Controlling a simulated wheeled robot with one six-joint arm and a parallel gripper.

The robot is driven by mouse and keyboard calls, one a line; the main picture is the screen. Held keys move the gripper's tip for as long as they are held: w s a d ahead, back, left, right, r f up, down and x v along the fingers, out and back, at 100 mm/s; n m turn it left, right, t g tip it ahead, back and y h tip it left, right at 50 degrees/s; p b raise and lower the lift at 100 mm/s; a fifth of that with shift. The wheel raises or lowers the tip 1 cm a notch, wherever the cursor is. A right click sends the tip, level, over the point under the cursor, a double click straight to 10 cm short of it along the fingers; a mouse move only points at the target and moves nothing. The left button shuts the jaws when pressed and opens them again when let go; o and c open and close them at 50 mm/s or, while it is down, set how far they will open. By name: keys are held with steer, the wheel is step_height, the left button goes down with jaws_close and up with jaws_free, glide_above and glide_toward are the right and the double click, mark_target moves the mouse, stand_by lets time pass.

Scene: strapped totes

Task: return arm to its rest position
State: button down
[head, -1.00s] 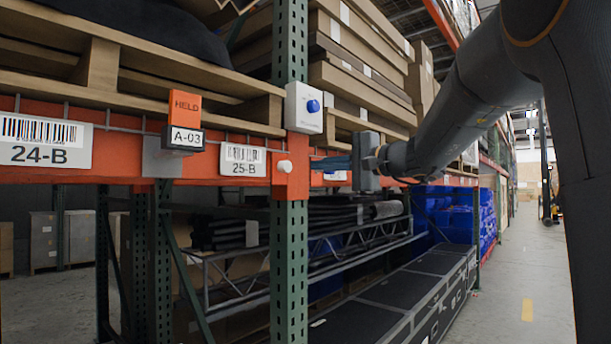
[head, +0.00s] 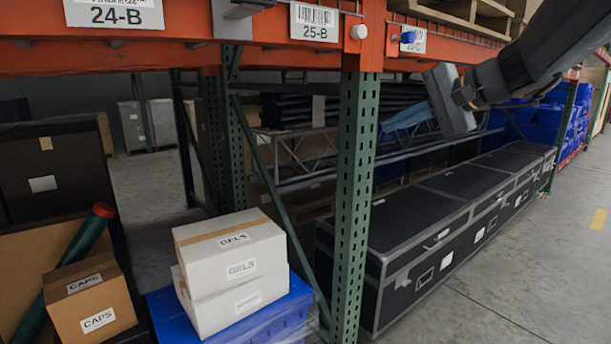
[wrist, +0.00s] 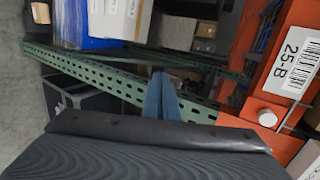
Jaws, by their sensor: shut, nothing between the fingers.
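My gripper (head: 405,117) is in the upper right of the head view, in front of the rack and right of the green upright. Its blue fingers point left and are together with nothing between them. In the wrist view the blue fingers (wrist: 162,97) lie side by side, pointing at the green upright (wrist: 120,75). Whether they touch the upright cannot be told. My arm comes in from the upper right.
An orange beam (head: 280,60) runs above, with label 25-B (head: 315,23). Black cases (head: 400,225) stand low behind the green upright (head: 355,200). White GELS boxes (head: 230,265) sit on a blue tote (head: 285,310), beside a CAPS box (head: 90,300). The aisle floor (head: 520,270) at right is clear.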

steer(key=s+a+f+n+g+h, duration=0.25)
steer(key=s+f, duration=0.35)
steer(key=f, duration=0.5)
steer(key=s+a+f+n+g+h, duration=0.1)
steer(key=s+f+g, duration=0.2)
steer(key=s+f, duration=0.5)
steer(key=s+d+f+n+g+h, duration=0.3)
steer(key=s+f+n, duration=0.3)
steer(key=s+f, duration=0.6)
step_height(320, 180, down, 4)
steer(key=shift+r+h, duration=0.15)
steer(key=shift+h, duration=0.7)
